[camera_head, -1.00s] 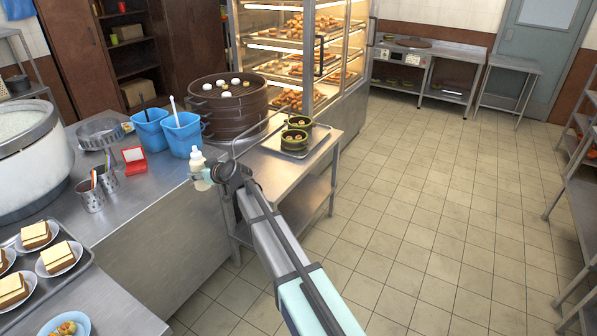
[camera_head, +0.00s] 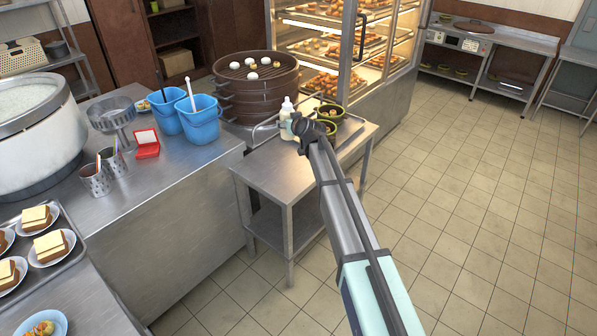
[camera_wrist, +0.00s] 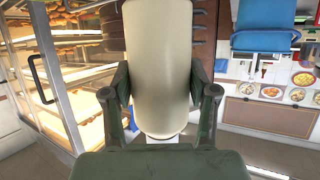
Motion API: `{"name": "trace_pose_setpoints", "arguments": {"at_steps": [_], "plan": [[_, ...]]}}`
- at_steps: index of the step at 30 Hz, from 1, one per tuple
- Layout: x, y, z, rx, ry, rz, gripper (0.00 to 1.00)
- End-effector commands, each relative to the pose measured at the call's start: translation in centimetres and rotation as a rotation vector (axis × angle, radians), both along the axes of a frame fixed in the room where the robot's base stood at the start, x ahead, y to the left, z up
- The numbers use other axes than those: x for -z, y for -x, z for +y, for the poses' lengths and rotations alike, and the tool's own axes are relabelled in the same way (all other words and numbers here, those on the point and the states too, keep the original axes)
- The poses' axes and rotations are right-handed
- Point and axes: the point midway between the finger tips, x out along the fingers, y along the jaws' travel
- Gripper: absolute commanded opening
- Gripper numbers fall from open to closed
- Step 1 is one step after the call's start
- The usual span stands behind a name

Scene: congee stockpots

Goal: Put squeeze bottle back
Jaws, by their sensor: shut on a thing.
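The squeeze bottle is a cream-white bottle (camera_head: 287,117) with a pale nozzle, upright in the head view just left of my gripper (camera_head: 300,124). In the wrist view the bottle (camera_wrist: 158,65) fills the middle. Both dark green fingers of my gripper (camera_wrist: 158,100) press on its sides. The bottle is held in front of the steel side table (camera_head: 275,165) and the tray area with green-rimmed bowls (camera_head: 330,113). My gripper hides part of the bowls and tray. I cannot tell how high the bottle is above the side table.
A stacked bamboo steamer (camera_head: 255,95) with buns stands behind, next to the lit glass pastry case (camera_head: 325,50). Blue bins (camera_head: 200,115), a red box (camera_head: 147,143) and steel cups (camera_head: 95,180) stand on the left counter. The near part of the side table is clear.

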Motion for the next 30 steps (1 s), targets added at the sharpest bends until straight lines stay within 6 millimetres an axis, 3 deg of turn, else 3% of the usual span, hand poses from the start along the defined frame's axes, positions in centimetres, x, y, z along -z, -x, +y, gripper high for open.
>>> {"name": "trace_pose_setpoints", "arguments": {"at_steps": [5,21,30], "plan": [[2.2,0.1,0.0,0.007,0.001,0.003,0.43],[14.5,0.0,0.0,0.008,0.0,0.002,0.43],[16.8,0.0,0.0,0.008,0.0,0.001,0.43]]}}
